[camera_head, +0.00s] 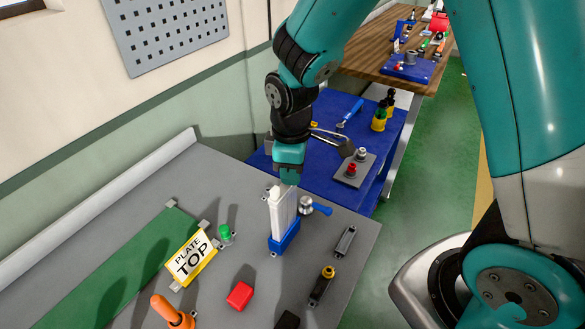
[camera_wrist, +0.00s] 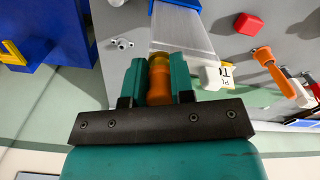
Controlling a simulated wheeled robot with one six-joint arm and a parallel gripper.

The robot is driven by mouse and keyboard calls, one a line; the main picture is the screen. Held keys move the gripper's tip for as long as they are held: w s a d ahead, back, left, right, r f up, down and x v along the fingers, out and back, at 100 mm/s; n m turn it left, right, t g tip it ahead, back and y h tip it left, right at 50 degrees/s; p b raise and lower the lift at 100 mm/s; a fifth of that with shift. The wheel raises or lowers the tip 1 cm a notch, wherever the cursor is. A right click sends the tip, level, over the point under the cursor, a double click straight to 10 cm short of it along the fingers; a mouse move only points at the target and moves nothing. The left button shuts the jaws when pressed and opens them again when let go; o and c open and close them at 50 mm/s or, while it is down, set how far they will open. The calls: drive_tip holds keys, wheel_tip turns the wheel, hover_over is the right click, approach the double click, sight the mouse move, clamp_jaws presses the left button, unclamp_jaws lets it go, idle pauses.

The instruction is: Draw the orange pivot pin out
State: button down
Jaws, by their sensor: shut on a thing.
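My gripper (camera_head: 289,180) points down at the top of a pale upright block (camera_head: 283,213) seated in a blue base (camera_head: 285,240). In the wrist view, its two teal fingers (camera_wrist: 160,78) are shut on an orange-amber cylinder, the pivot pin (camera_wrist: 159,88). The pin's far end lies against or in front of the pale block (camera_wrist: 185,32); I cannot tell whether any of it is inside. The pin is hidden in the head view.
A silver knob with a blue handle (camera_head: 312,206) stands right of the block. A "PLATE TOP" sign (camera_head: 193,258), green knob (camera_head: 225,234), red block (camera_head: 240,295) and orange-handled tool (camera_head: 170,313) stand nearby. A blue table (camera_head: 328,108) stands behind.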

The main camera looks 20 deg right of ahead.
drive_tip(key=shift+r+p, duration=1.2)
drive_tip(key=shift+r, duration=0.2)
drive_tip(key=shift+r+p, duration=1.75)
drive_tip(key=shift+r, duration=0.25)
